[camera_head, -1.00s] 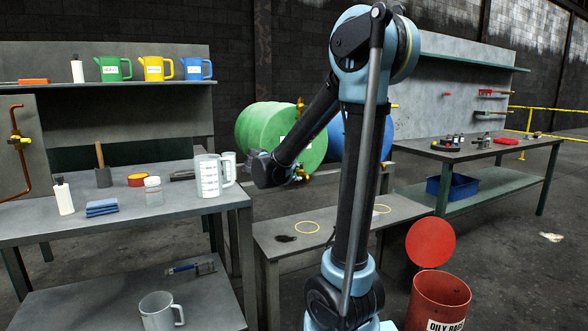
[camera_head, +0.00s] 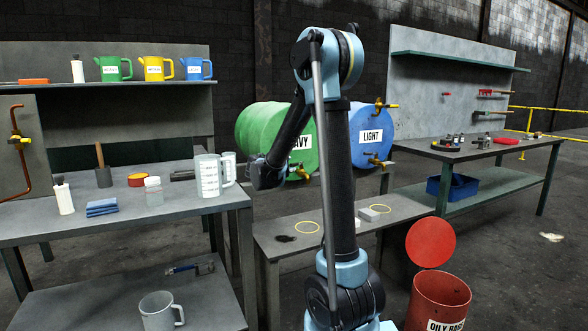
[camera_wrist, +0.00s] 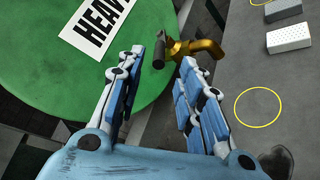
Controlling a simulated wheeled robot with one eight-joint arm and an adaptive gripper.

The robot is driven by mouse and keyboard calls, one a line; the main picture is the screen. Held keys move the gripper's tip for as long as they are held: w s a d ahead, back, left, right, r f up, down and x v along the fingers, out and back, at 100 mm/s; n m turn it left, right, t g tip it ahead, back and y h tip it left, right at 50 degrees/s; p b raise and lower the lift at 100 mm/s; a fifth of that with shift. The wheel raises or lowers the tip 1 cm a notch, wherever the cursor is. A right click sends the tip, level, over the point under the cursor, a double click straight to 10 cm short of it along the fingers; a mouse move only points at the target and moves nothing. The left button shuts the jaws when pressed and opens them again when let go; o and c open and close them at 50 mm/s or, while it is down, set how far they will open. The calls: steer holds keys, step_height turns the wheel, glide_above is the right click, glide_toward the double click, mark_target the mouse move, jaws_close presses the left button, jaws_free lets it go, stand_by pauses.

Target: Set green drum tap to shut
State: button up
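The green drum (camera_head: 250,130) lies on its side behind the low bench, with a label partly hidden by my arm. In the wrist view its green face (camera_wrist: 60,75) shows the label "HEAV…". Its brass tap (camera_head: 300,174) sits low on the drum's front; it also shows in the wrist view (camera_wrist: 205,46). A dark tap handle (camera_wrist: 159,48) stands between my fingertips. My gripper (camera_wrist: 162,60) is open, with one finger on each side of the handle; contact is not clear. In the head view my gripper (camera_head: 270,175) is just left of the tap, its fingers hard to make out.
A blue drum (camera_head: 358,120) labelled "LIGHT", with brass taps, is close on the right. The low bench (camera_head: 270,225) below carries yellow rings and grey blocks (camera_head: 372,213). A workbench (camera_head: 120,205) with mugs stands at left. A red bin (camera_head: 440,300) stands at front right.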

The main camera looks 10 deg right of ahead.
mark_target(294, 165)
steer(key=x, duration=0.8)
steer(key=shift+w+d+f, duration=0.1)
steer(key=shift+w+d, duration=0.15)
jaws_close()
